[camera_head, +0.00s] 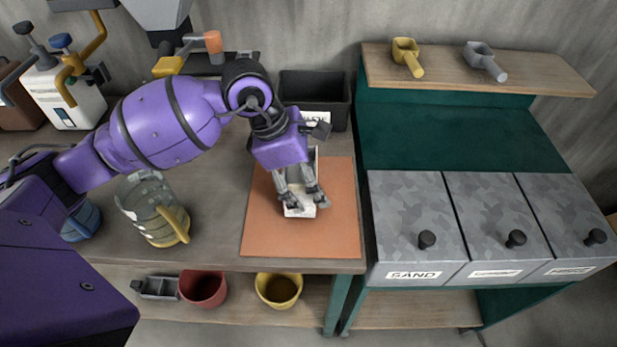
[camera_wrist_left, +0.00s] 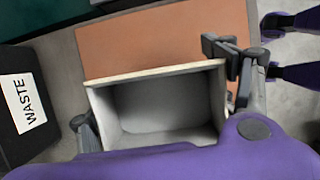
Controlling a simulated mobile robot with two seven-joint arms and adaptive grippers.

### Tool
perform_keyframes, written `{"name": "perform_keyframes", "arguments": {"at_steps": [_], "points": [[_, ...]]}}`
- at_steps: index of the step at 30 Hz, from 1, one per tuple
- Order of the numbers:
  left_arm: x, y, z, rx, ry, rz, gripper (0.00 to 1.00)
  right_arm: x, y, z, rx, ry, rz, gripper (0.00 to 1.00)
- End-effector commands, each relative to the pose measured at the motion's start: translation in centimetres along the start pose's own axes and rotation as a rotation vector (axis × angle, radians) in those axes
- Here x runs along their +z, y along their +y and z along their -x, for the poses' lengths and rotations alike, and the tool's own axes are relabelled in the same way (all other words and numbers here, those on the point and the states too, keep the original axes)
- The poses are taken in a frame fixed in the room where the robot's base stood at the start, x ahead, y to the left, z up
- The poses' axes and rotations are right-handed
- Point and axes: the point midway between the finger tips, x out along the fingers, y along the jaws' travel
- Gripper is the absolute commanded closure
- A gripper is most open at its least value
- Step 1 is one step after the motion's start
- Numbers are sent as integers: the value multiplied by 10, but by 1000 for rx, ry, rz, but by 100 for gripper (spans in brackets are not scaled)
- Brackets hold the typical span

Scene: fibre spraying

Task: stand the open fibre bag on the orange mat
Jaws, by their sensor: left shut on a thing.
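The open fibre bag (camera_head: 299,209) is a pale, box-shaped bag over the middle of the orange mat (camera_head: 335,230). My left gripper (camera_head: 298,193) reaches down from above and is shut on the bag. In the left wrist view the open bag (camera_wrist_left: 160,108) shows its mouth and a grey inside, with a finger at either side. The orange mat (camera_wrist_left: 150,45) shows beyond its rim. The bag looks about upright; I cannot tell whether its base touches the mat. My arm and fingers hide much of it in the head view. My right gripper is not in view.
A black waste bin (camera_head: 330,92) stands behind the mat. A clear jug with a yellow handle (camera_head: 152,210) stands left of it. Grey lidded bins (camera_head: 415,215) are to the right. The mat's front part is clear up to the table edge.

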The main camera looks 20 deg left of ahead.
Motion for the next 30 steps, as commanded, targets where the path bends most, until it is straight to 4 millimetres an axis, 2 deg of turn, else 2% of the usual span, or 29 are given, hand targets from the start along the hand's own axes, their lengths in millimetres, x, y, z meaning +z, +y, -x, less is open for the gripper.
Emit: {"name": "perform_keyframes", "arguments": {"at_steps": [2, 3, 7, 20, 23, 30], "points": [[-1, 0, -2, 0, 0, 0, 80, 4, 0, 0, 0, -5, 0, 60], [-1, 0, -3, -1, 0, 0, 20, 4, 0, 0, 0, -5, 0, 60], [-1, 0, -2, 0, 0, 0, 3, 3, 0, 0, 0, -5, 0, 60], [0, 0, 3, 2, 0, 0, 3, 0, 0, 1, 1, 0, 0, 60], [0, 1, 14, 2, 1, 0, 3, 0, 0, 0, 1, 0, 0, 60], [0, 1, 65, 4, 2, 0, 3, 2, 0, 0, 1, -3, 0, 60]]}}
